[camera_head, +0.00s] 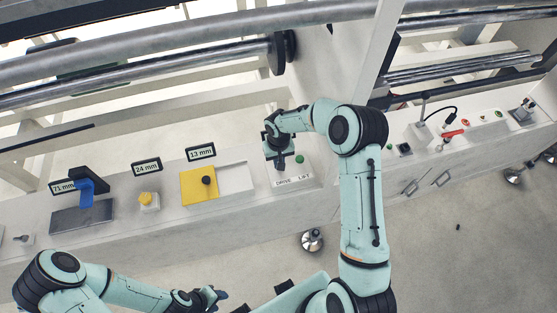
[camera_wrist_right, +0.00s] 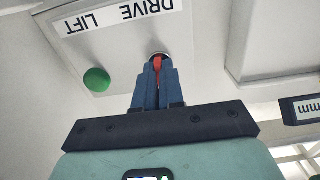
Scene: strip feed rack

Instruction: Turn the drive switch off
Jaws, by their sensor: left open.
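The drive switch (camera_wrist_right: 157,64) has a red lever and sits by the word DRIVE on a white label (camera_wrist_right: 122,14). My right gripper (camera_wrist_right: 158,72) has its two blue fingers closed around the red lever in the wrist view, and the lever shows between them. In the head view my right gripper (camera_head: 279,162) is over the panel by the DRIVE LIFT label (camera_head: 294,180), and it hides the switch. My left gripper (camera_head: 217,295) is open at the bottom of the head view, away from the panel.
A green button (camera_wrist_right: 97,80) is beside the switch under LIFT. To the left on the ledge are a yellow plate (camera_head: 195,188), a yellow block (camera_head: 148,201) and a blue part (camera_head: 86,193) by size signs. More controls (camera_head: 480,118) line the ledge at the right.

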